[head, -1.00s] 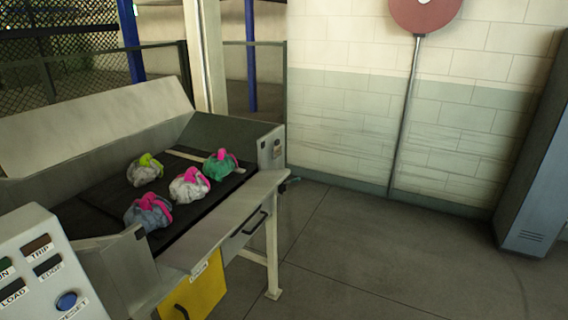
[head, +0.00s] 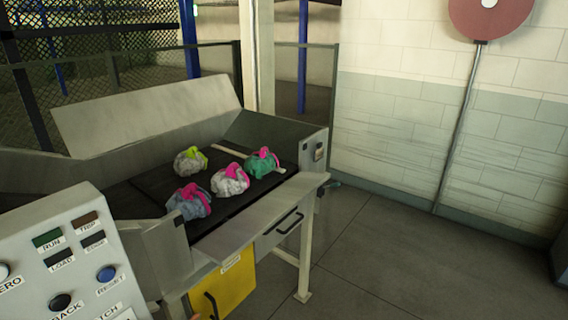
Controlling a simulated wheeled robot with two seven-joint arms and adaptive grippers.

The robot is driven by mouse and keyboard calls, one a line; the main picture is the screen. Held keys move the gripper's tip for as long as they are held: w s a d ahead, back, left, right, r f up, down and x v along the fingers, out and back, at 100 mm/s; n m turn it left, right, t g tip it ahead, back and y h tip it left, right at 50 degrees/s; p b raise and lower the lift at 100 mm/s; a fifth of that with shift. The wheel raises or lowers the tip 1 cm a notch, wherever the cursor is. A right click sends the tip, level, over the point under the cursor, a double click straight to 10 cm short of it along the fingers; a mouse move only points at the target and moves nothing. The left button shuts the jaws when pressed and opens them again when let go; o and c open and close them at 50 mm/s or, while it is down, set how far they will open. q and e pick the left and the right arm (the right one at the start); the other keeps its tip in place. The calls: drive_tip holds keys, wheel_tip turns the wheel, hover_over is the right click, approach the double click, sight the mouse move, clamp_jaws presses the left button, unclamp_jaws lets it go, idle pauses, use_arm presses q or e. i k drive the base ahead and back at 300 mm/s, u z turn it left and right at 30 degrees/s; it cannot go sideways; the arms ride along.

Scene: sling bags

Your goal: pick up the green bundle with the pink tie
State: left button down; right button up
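The green bundle with the pink tie (head: 262,164) lies at the far right end of the dark belt (head: 150,186), close to the end wall of the metal bench. A white bundle with a pink tie (head: 231,182) lies just left of it and nearer. A grey-blue bundle with a pink tie (head: 186,204) lies nearest, at the lower left. A pale grey bundle with a yellow-green tie (head: 187,163) lies toward the back.
A control panel (head: 78,262) with labelled buttons stands at the near left. The bench has a raised back panel (head: 150,112), a front ledge (head: 262,212) and a yellow cabinet (head: 230,282) below. A light strip (head: 232,151) lies by the green bundle. The floor (head: 385,265) at right is clear.

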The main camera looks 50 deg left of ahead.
sight(258, 164)
drive_tip(key=i, duration=3.9)
drive_tip(key=u, duration=4.3)
